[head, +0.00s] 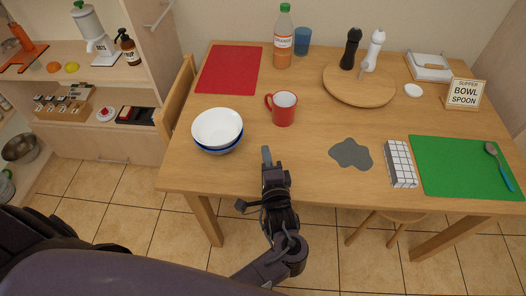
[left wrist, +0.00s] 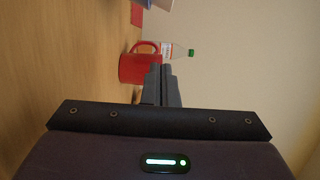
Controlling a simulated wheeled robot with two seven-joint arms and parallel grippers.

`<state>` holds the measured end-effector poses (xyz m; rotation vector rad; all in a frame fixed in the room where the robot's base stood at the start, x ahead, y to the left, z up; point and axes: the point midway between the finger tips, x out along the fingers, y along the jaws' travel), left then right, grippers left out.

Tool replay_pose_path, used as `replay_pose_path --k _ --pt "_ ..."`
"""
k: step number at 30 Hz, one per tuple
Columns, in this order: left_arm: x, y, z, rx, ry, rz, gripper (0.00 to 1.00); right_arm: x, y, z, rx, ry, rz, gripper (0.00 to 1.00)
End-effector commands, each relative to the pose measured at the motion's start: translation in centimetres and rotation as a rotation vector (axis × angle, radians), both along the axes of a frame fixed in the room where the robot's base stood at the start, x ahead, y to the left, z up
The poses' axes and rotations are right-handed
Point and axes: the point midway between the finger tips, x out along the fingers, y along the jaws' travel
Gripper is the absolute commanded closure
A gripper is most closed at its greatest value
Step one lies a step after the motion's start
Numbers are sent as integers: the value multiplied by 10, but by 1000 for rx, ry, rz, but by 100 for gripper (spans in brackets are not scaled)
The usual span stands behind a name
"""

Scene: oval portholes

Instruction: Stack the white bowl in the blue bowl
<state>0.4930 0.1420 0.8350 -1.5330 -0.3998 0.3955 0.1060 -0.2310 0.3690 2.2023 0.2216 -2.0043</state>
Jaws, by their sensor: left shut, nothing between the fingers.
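The white bowl (head: 217,126) sits nested inside the blue bowl (head: 222,150) near the left front part of the table. Only the blue rim and side show beneath the white one. My left gripper (head: 266,153) is at the table's front edge, to the right of the bowls and apart from them. Its fingers are together and empty; they also show in the left wrist view (left wrist: 162,84), pointing toward the red mug. The bowls do not show clearly in the left wrist view. My right gripper is not in view.
A red mug (head: 283,109) stands beyond my left gripper and shows in the left wrist view (left wrist: 139,67). A grey patch (head: 350,153), a checked box (head: 400,164) and a green mat (head: 462,166) lie rightward. A red mat (head: 229,69) lies behind the bowls.

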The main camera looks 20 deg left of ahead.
Motion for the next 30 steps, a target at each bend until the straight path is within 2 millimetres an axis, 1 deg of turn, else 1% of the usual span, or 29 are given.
replay_pose_path --k 1,9,10,12,18,22,30 --pt "11 6 2 3 -3 1 100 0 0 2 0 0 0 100" --pt "61 34 2 2 -2 1 100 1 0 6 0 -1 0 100" --pt "63 39 2 3 1 2 100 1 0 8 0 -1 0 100" --pt "56 51 3 3 2 1 100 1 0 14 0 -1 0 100" --pt "51 69 1 0 1 0 100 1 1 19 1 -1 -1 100" --pt "50 72 0 -1 0 0 100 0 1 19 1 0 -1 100" --pt "49 72 0 -1 0 -1 100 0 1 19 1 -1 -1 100"
